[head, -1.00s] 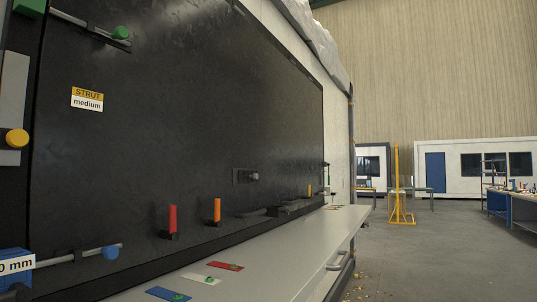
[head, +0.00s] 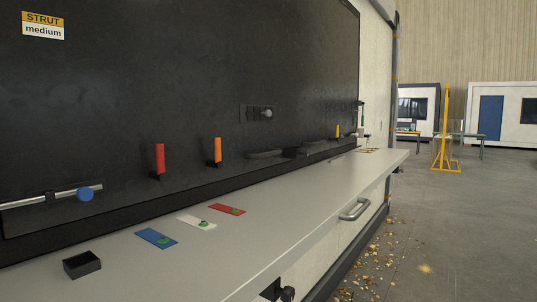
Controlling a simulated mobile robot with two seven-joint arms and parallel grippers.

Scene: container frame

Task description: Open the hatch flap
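A large black panel (head: 200,80), which looks like the hatch flap, fills the left and middle of the head view and looks closed. It bears a "STRUT medium" label (head: 43,25). A red handle (head: 160,158), an orange handle (head: 217,150) and a yellow handle (head: 337,131) stand upright along its lower part. A dark grip bar (head: 266,154) and a small latch-like fitting (head: 259,113) sit between them. Neither gripper is in view.
A grey counter (head: 290,200) runs below the panel, with a metal handle (head: 354,209) on its front. Debris (head: 375,262) litters the otherwise open floor at right.

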